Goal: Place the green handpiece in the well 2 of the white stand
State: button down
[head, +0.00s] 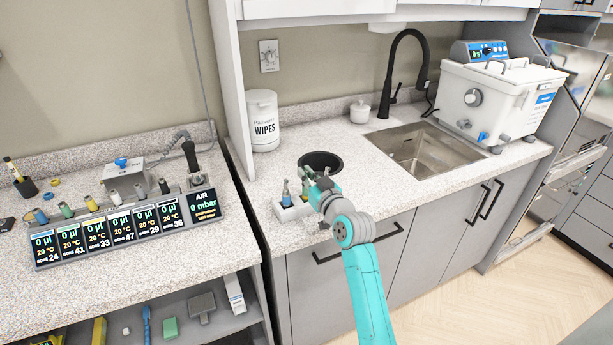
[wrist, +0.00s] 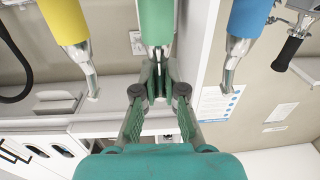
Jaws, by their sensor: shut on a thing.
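The white stand (head: 291,211) is on the counter by the sink, partly hidden behind my arm. My gripper (head: 312,178) is over the stand's right part. In the wrist view my gripper (wrist: 157,88) is shut on the metal lower part of the green handpiece (wrist: 156,22). A yellow handpiece (wrist: 64,20) is to its left and the blue handpiece (wrist: 248,18) to its right, both apart from my fingers. The wells and their numbers are too small or hidden to read.
A round black opening (head: 322,160) lies in the counter just behind my gripper. A white wipes tub (head: 263,122) stands behind it. The sink (head: 425,150) is to the right. A row of displays with pipette holders (head: 110,235) is on the left counter.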

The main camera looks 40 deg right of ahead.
jog(key=shift+f, duration=0.25)
jog(key=c, duration=1.3)
grip_release()
jog(key=shift+o, duration=0.2)
jog(key=shift+r, duration=0.1)
jog(key=v, duration=1.2)
